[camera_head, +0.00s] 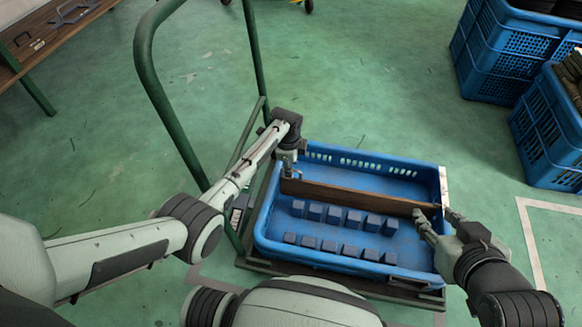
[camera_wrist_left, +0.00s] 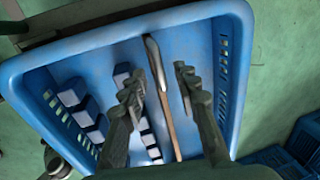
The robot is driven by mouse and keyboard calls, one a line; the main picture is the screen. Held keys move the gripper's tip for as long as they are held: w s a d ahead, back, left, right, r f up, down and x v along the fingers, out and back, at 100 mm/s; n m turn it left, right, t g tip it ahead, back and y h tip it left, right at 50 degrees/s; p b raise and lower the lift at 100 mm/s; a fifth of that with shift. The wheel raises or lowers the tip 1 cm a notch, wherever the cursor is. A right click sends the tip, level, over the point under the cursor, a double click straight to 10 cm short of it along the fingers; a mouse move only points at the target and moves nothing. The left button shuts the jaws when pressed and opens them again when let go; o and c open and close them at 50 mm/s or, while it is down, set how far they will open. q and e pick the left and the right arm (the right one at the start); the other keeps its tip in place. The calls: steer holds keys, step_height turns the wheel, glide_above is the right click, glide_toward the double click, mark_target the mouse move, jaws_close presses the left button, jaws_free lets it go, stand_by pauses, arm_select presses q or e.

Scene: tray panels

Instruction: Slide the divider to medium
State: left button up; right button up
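The divider (camera_head: 350,196) is a brown wooden board standing across the blue crate (camera_head: 262,232), nearer its far wall than its near wall. In the left wrist view the divider (camera_wrist_left: 167,108) runs between the two spread fingers of my left gripper (camera_wrist_left: 158,84), with gaps beside it. In the head view my left gripper (camera_head: 288,168) is over the divider's left end, its fingers partly hidden. My right gripper (camera_head: 434,216) has its fingers spread at the divider's right end, one on each side. Whether they touch it cannot be told.
Several small blue-grey blocks (camera_head: 333,215) stand in two rows in the crate's near compartment. The far compartment looks empty. A green cart handle (camera_head: 160,85) rises at the left. More blue crates (camera_head: 508,45) stand at the upper right.

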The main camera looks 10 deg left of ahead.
arm_select(q)
steer(key=shift+f, duration=0.2)
jaws_close()
stand_by(0.5)
